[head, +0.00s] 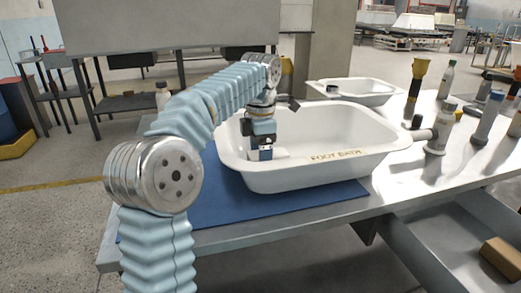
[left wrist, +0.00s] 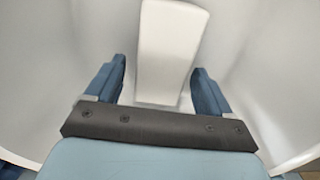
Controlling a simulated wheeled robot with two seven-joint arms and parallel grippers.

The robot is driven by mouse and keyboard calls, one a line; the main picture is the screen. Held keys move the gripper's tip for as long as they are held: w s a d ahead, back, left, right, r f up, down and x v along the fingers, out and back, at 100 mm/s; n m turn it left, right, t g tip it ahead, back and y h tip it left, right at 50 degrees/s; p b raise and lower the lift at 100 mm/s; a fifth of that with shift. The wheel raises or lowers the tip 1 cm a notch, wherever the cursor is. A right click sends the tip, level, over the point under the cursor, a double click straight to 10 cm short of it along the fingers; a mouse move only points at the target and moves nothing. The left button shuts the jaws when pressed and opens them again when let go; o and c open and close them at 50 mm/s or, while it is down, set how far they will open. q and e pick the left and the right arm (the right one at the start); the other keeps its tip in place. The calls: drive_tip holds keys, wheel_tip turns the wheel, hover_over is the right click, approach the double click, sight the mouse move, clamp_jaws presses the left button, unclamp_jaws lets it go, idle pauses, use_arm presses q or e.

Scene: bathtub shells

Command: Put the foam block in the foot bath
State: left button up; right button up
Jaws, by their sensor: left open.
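The foot bath (head: 320,175) is a white tub with "FOOT BATH" lettered on its front side, standing partly on a blue mat. My left gripper (head: 263,154) reaches down inside its left part. A white block (head: 281,152), which looks like the foam block, is inside the tub beside the gripper. In the left wrist view the white block (left wrist: 170,50) lies between and beyond the two open blue fingers (left wrist: 157,85), with visible gaps at both sides. White tub walls surround it. Whether the block rests on the tub floor is hard to tell. My right gripper is out of view.
A second, smaller white tub (head: 357,92) stands behind. Several bottles and tools crowd the table's right side, including a yellow-topped one (head: 415,85). A brown block (head: 503,257) lies in a grey tray (head: 440,245) at lower right. The blue mat (head: 240,205) is bare in front.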

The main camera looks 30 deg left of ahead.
use_arm(q)
wheel_tip(320, 180, up, 8)
drive_tip(key=shift+f, duration=0.2)
idle(0.4)
idle(1.2)
